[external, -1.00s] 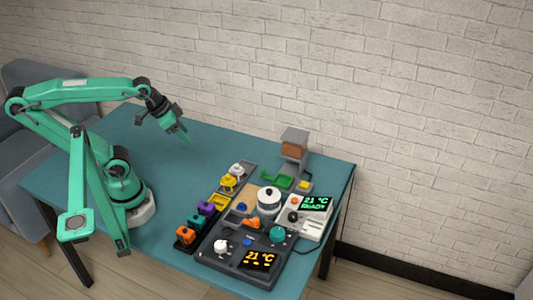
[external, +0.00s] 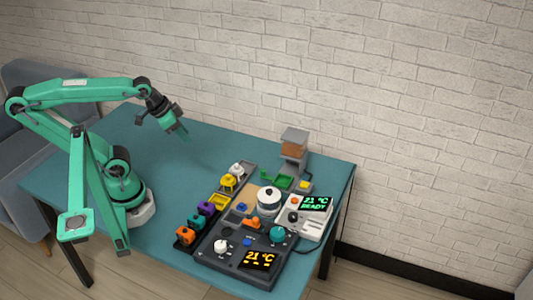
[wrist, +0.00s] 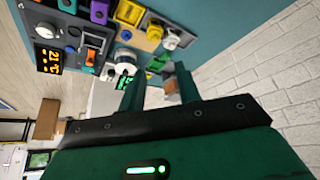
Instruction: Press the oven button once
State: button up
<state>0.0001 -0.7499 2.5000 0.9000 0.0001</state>
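A dark control panel (external: 230,263) lies at the table's front right. It carries an amber 21 °C display (external: 260,260), a white knob (external: 221,246), a blue button (external: 247,242), an orange lever (external: 252,223) and a teal knob (external: 278,233). Beside it, a pale unit has a green "21 °C READY" display (external: 315,203), an orange-red button (external: 294,199) and a black knob (external: 293,216). I cannot read which is marked oven. My gripper (external: 184,135) is open and empty, raised above the table, away from both units; its fingers show apart in the wrist view (wrist: 159,80).
A row of coloured blocks, including purple (external: 206,208) and yellow (external: 228,181), stands left of the panel. A white round pot (external: 269,200) and a grey dispenser-like stand (external: 294,140) are behind. The teal table (external: 170,180) is clear between my base and the blocks.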

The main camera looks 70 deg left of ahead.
grip_shut()
dwell(1.4)
